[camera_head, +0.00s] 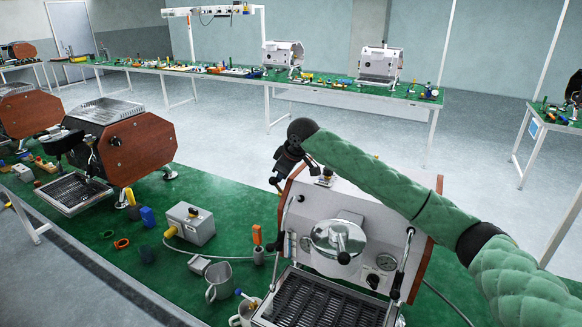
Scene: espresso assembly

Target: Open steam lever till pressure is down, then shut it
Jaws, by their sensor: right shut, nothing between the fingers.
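The white espresso machine (310,200) with wooden side panels stands on the green table, front towards me. A thin lever (404,264) with a dark lower end hangs at the right of its front. A similar lever (288,222) is at the left of the front. A round pressure gauge (386,262) sits at the lower right; its needle is too small to read. My right gripper (277,184) is shut and empty, pointing down at the machine's upper left corner, above the left lever. I cannot tell whether it touches the lever. My left gripper is out of view.
A drip tray (318,300) juts out in front of the machine. Left of it stand metal jugs (218,281), a grey box (189,225) and an orange-handled tool (257,238). Another machine (120,140) stands further left. My right arm crosses above the machine's right side.

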